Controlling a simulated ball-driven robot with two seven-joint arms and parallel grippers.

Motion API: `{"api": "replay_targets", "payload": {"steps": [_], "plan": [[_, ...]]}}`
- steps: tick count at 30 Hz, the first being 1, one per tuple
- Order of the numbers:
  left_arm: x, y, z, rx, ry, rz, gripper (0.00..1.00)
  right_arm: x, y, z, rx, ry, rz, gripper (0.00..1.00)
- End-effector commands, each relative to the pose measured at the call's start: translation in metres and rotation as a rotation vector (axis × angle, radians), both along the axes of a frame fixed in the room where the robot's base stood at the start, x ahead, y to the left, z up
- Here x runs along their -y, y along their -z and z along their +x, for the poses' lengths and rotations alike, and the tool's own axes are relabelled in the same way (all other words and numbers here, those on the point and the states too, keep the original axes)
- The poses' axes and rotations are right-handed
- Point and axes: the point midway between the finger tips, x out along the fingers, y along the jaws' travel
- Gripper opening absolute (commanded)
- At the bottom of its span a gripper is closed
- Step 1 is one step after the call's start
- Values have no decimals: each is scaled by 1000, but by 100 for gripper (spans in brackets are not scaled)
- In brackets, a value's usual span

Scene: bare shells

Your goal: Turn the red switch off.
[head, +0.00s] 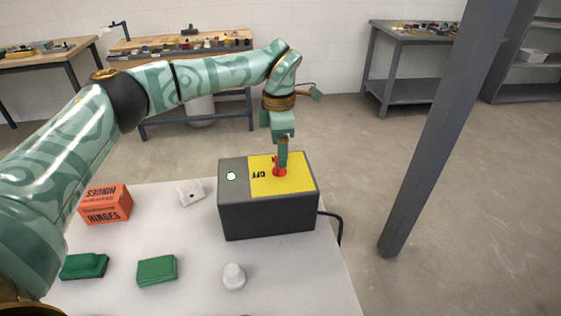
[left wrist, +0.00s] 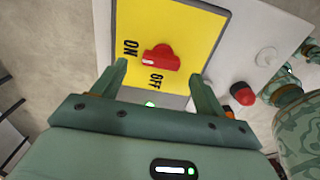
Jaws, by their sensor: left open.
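The red switch (head: 279,171) is a knob on the yellow panel (head: 296,182) on top of a dark grey box (head: 268,217). A small lamp (left wrist: 150,104) glows green. My left gripper (head: 281,160) points down over the switch from above. In the left wrist view the left gripper (left wrist: 160,72) is open, with the switch between its fingers in the picture; contact is unclear. My right gripper is not seen.
The white table holds an orange hinges box (head: 106,204), green blocks (head: 157,270), a white bracket (head: 190,192) and a white knob (head: 234,277). A black cable (head: 339,226) leaves the box's right side. A grey post (head: 437,130) stands to the right.

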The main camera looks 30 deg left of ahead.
Motion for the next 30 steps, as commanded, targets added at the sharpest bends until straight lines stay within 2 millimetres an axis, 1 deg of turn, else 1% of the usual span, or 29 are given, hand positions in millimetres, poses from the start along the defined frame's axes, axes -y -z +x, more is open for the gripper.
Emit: {"api": "replay_targets", "payload": {"steps": [1,3,6,10,17,18,20,21,22,23,30], "plan": [[0,13,0,-4,-1,-1,73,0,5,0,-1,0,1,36],[0,24,0,-2,-1,-2,73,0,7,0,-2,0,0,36],[0,34,0,-2,0,-1,73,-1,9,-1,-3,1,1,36],[0,40,0,0,-1,0,73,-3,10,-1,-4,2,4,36],[0,40,0,1,-1,0,73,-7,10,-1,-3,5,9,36],[0,40,0,1,-1,0,70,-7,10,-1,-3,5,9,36],[0,40,0,1,-1,-1,53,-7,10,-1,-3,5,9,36],[0,40,0,1,-1,-1,42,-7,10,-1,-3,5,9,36],[0,40,0,1,-1,-1,34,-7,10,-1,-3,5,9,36],[0,40,0,1,-1,-1,28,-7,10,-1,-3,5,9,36],[0,39,0,1,-11,-1,28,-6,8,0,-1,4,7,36]]}}
